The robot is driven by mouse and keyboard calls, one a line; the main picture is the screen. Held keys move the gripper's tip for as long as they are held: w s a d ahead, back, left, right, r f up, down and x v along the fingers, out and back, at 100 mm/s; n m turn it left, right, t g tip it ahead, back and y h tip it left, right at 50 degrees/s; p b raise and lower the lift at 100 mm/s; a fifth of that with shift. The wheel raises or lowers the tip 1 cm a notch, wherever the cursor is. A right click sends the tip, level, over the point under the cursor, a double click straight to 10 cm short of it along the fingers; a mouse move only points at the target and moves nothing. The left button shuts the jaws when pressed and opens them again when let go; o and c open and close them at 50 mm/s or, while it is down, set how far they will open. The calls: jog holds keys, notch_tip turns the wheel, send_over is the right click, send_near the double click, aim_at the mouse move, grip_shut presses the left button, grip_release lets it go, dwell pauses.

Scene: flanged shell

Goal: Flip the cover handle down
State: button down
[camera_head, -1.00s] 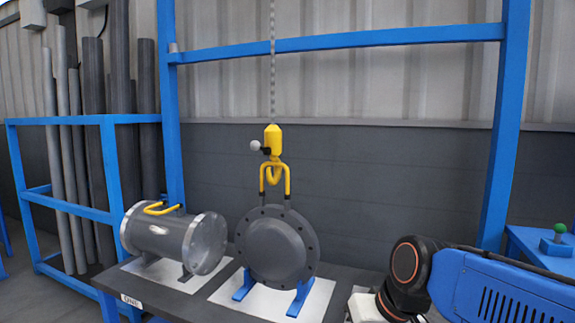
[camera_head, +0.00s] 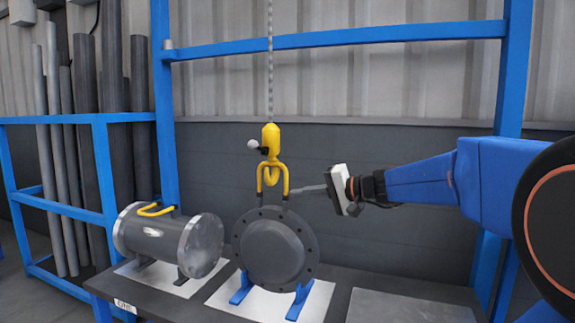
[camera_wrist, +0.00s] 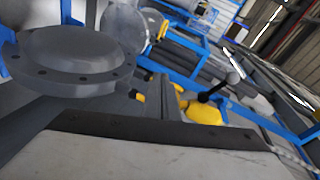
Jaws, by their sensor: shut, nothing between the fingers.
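The round grey flanged cover (camera_head: 272,252) stands upright on blue feet, with bolt holes around its rim. Its yellow handle (camera_head: 286,183) is an upright loop on top of the cover, beneath the yellow hoist hook (camera_head: 271,140). My gripper (camera_head: 303,189) is shut and empty, its fingers pointing left at the right leg of the handle. I cannot tell whether they touch. In the wrist view the cover (camera_wrist: 75,60) is at upper left and the yellow hook (camera_wrist: 205,112) at right. My fingers (camera_wrist: 160,97) hide much of the handle there.
A grey cylindrical shell (camera_head: 165,240) with a yellow handle lies left of the cover on the dark table. A chain (camera_head: 271,70) hangs above the hook. A blue frame (camera_head: 330,41) and pipes (camera_head: 85,170) stand behind.

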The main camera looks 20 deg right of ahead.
jog(key=w+d+r+m+t, duration=0.2)
jog(key=w+d+r+t, duration=0.2)
jog(key=w+d+r, duration=0.2)
jog(key=w+d, duration=0.2)
jog(key=w, duration=0.2)
jog(key=shift+w+d+m, duration=0.3)
jog(key=shift+w+d, duration=0.05)
jog(key=shift+d, duration=0.05)
jog(key=x, duration=1)
jog(key=shift+s+a+f, duration=0.1)
jog(key=shift+s+a, duration=0.5)
jog(key=shift+s, duration=0.2)
jog(key=shift+s+a+f, duration=0.1)
jog(key=shift+s+a, duration=0.45)
jog(key=shift+s, duration=0.3)
jog(key=shift+s+a, duration=0.1)
